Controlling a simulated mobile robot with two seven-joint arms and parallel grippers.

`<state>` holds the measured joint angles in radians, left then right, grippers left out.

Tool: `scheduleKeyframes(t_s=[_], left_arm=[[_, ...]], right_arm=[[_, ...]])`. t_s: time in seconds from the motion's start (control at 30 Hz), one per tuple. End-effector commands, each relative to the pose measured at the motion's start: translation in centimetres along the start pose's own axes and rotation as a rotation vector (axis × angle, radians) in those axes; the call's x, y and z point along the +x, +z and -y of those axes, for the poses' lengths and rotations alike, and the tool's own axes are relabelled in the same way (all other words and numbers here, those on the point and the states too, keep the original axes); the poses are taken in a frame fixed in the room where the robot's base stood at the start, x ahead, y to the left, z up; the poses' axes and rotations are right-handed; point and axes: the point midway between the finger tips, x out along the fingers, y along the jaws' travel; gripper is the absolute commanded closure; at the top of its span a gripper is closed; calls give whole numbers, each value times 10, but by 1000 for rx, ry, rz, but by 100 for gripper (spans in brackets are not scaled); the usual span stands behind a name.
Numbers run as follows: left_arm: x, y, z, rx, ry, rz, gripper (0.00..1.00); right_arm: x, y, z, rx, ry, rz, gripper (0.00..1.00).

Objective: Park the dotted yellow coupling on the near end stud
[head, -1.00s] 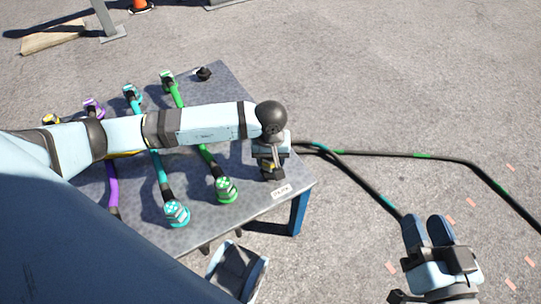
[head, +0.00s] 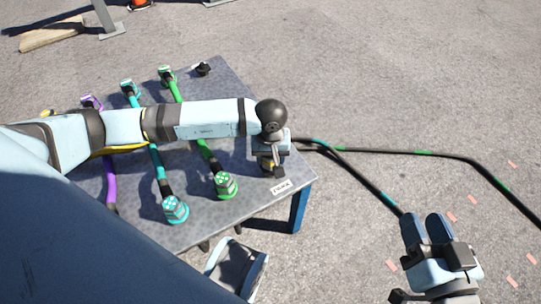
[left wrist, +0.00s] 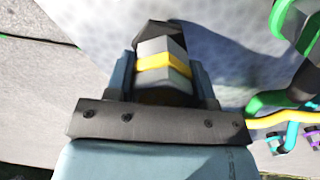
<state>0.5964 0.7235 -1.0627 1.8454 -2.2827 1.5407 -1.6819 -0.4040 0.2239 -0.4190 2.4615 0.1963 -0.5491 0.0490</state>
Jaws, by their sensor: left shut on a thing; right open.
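My left gripper (head: 272,165) is low over the table's right corner, beside a white label. It is shut on the yellow coupling (left wrist: 165,62), which shows in the left wrist view as a grey body with a yellow band between the fingers. A black faceted part (left wrist: 158,35) shows beyond the coupling's end, close to the speckled tabletop. The near end stud is not clearly seen, and I cannot tell whether the coupling is on it. No dots are visible on the coupling. My right gripper (head: 427,222) is open and empty, off the table at the lower right.
Green (head: 225,186) and teal (head: 175,209) couplings on cables stand on the grey table (head: 240,215), left of my left gripper. A purple cable (head: 110,185) lies further left. A black stud-like piece (head: 203,69) is at the far corner. Black cables (head: 400,151) run over the ground.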

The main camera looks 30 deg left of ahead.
Motion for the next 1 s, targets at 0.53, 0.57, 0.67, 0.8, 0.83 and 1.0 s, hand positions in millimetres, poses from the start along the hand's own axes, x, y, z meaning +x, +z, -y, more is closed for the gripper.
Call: scheduleKeyframes(t_s=[0.53,0.57,0.67,0.8,0.83,1.0], left_arm=[[8,0,0,0,0,0,33],[8,0,0,0,0,0,26],[8,0,0,0,0,0,21],[9,0,0,0,-1,1,21],[9,0,0,0,-1,1,21],[9,0,0,0,-1,1,21]], right_arm=[[1,6,-1,0,0,1,57],[1,7,-1,0,0,1,57],[1,7,-1,0,0,1,57],[1,7,-1,1,0,1,57],[1,7,-1,1,0,2,57],[0,6,-2,-20,7,-4,57]])
